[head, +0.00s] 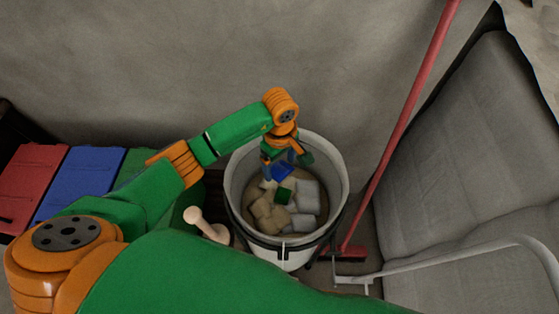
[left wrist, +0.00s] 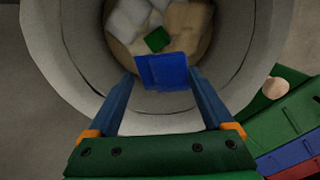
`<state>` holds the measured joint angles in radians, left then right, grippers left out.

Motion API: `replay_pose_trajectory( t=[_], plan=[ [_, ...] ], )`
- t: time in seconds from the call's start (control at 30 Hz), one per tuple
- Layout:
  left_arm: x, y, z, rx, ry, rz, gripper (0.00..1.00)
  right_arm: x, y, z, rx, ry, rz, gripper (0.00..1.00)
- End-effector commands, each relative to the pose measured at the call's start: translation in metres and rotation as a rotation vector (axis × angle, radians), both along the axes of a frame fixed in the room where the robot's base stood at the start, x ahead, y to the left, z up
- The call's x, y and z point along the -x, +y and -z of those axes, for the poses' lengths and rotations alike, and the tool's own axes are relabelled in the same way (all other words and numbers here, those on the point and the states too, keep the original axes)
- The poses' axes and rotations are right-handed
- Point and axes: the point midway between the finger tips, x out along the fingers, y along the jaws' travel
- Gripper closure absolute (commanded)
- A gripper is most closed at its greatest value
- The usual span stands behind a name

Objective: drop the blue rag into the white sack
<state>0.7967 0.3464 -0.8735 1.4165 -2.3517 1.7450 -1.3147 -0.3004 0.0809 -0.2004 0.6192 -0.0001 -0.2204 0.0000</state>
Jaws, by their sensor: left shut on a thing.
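The white sack (head: 340,178) is a round, open-topped container with a dark band, standing in the middle of the head view. Its inner wall (left wrist: 60,62) surrounds the scene in the left wrist view. Several pale and tan pieces of cloth and a small green one lie at its bottom. My left gripper (head: 279,162) points down over the sack's mouth. It is shut on the blue rag (head: 283,172), which shows at the fingertips in the left wrist view (left wrist: 164,72). Whether the rag touches the cloths below is unclear. My right gripper is out of view.
A red-handled broom (head: 404,118) leans beside the sack on the right. A grey padded seat (head: 460,150) with a metal armrest stands further right. Red (head: 32,180) and blue (head: 80,180) bins are at the left. A pale knobbed handle (head: 203,222) stands close left of the sack.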

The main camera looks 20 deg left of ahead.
Motion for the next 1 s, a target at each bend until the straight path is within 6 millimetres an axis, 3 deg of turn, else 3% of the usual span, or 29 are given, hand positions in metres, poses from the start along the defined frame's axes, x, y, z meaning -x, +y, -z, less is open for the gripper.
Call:
replay_pose_trajectory(
  t=[0.2, 0.23, 0.3, 0.57, 0.8, 1.0],
  plan=[
    [0.000, 0.000, 0.000, 0.000, 0.000, 0.001, 0.65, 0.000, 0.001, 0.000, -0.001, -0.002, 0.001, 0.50],
    [0.000, 0.000, 0.000, 0.000, 0.000, 0.001, 0.12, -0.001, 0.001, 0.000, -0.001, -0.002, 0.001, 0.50],
    [0.000, 0.000, 0.000, 0.001, 0.000, 0.001, 0.00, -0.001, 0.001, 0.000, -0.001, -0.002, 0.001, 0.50],
    [-0.001, 0.000, -0.005, 0.002, -0.002, 0.001, 0.00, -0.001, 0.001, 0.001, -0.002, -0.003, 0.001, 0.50],
    [-0.002, -0.001, -0.053, 0.001, -0.005, 0.002, 0.00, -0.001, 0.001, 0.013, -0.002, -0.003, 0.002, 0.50],
    [-0.001, -0.001, -0.071, 0.000, 0.000, 0.002, 0.00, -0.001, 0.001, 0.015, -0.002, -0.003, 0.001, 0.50]
  ],
)
